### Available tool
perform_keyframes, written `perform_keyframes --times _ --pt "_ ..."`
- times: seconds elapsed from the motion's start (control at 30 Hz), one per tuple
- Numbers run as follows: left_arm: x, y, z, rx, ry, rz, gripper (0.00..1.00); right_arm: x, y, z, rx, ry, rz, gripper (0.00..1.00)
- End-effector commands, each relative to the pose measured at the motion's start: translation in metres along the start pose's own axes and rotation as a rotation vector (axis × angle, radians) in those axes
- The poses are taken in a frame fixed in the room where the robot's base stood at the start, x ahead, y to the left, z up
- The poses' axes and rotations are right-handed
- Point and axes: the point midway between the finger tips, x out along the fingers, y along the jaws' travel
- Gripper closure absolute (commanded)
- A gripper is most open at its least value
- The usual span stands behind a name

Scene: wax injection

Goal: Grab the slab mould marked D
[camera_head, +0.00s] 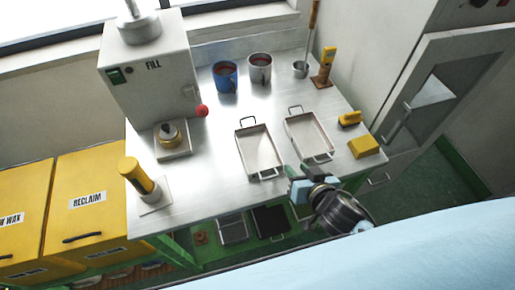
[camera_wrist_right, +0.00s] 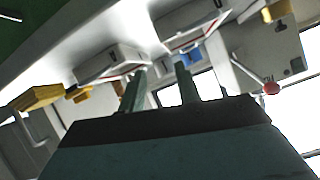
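Two shallow metal trays with wire handles lie on the steel bench, a left tray (camera_head: 259,150) and a right tray (camera_head: 309,136). No letter D can be read on either, so I cannot tell which thing is the slab mould marked D. My right gripper (camera_head: 293,180) is at the bench's front edge, just in front of the right tray and apart from it. In the right wrist view its two fingers (camera_wrist_right: 160,88) stand apart with nothing between them. The trays also show there beyond the fingers, partly cut by them. My left gripper is not in view.
A yellow block (camera_head: 364,147) and a smaller yellow tool (camera_head: 350,119) lie to the right. A blue mug (camera_head: 225,77), a grey mug (camera_head: 260,68) and a ladle cup (camera_head: 300,69) stand behind. The FILL machine (camera_head: 152,75) is at left. Dark trays (camera_head: 271,222) sit below the bench.

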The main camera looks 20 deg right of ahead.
Motion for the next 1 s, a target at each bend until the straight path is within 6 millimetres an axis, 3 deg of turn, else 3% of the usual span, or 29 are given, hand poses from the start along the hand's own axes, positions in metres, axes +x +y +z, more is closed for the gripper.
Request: perform_keyframes --times 0.17,0.5,0.77,1.0 --pt "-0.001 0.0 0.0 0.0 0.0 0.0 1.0 0.012 -0.007 -0.007 0.019 0.03 -0.039 0.67" --pt "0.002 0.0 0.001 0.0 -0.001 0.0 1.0 0.07 -0.009 -0.008 0.019 0.029 -0.037 0.67" --pt "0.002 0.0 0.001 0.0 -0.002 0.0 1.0 0.087 -0.009 -0.01 0.019 0.028 -0.037 0.67" --pt "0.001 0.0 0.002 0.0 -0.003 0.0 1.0 0.119 -0.009 -0.015 0.018 0.028 -0.037 0.67"
